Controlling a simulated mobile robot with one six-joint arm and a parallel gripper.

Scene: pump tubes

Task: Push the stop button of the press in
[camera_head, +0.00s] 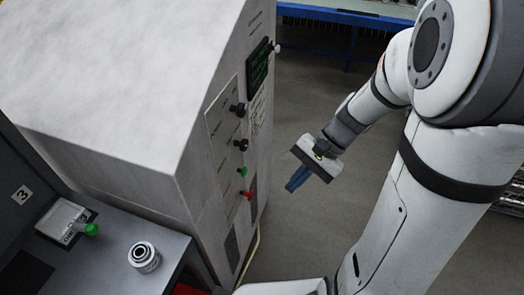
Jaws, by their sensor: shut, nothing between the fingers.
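The press is a large pale grey cabinet (110,75) on the left, with a control panel on its right-hand face. On that panel a red button (247,195) sticks out, below a green button (242,172). No readable label shows which one is the stop button. My gripper (291,187) is shut and empty, its blue fingers pointing down and left toward the panel. It is to the right of the red button in the picture, at nearly the same height, with a visible gap between them.
Black knobs (239,109) and a dark display (257,66) are higher on the panel. A grey ledge at lower left carries a metal cylindrical part (144,256) and a green-tipped fixture (90,229). A blue bench (345,18) stands behind. The grey floor (300,95) between is clear.

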